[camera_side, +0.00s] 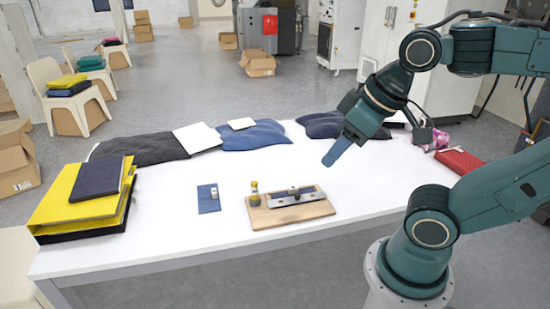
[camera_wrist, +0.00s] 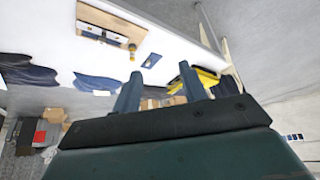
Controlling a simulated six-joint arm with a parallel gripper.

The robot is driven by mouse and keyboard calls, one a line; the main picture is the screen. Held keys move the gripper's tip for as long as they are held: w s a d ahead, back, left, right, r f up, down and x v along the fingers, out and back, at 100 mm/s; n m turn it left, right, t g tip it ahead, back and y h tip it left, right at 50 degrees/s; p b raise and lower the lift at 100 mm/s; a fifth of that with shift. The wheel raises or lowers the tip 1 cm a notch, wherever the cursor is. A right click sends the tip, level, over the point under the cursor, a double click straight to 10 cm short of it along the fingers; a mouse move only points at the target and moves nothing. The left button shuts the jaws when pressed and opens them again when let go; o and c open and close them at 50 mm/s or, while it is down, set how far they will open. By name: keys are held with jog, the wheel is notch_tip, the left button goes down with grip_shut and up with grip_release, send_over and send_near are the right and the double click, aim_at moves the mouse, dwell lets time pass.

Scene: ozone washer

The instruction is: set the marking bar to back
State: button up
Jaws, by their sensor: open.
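A wooden board (camera_side: 259,217) lies on the white table, right of the table's middle. A silver metal bar (camera_side: 312,197) with a small dark-and-light block (camera_side: 293,192) on it is mounted along the board. I cannot tell which setting the bar is in. The board (camera_wrist: 83,12) and bar (camera_wrist: 90,28) also show at the top of the wrist view. My gripper (camera_side: 338,152) is open and empty, above the table, behind and right of the board, apart from it. Its two blue fingers (camera_wrist: 160,75) are spread in the wrist view.
A yellow-topped cylinder (camera_side: 254,188) stands at the board's left end. A blue plate (camera_side: 206,206) with a small pale piece lies left of it. Yellow and dark folders (camera_side: 75,205) are stacked at the left. Dark and blue cloths (camera_side: 250,138) line the far edge.

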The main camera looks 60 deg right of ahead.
jog(key=shift+c, duration=0.4)
jog(key=m+g, duration=0.6)
send_over(297, 194)
notch_tip(297, 194, down, 20)
jog(key=shift+r, duration=0.15)
jog(key=shift+f, duration=6.9)
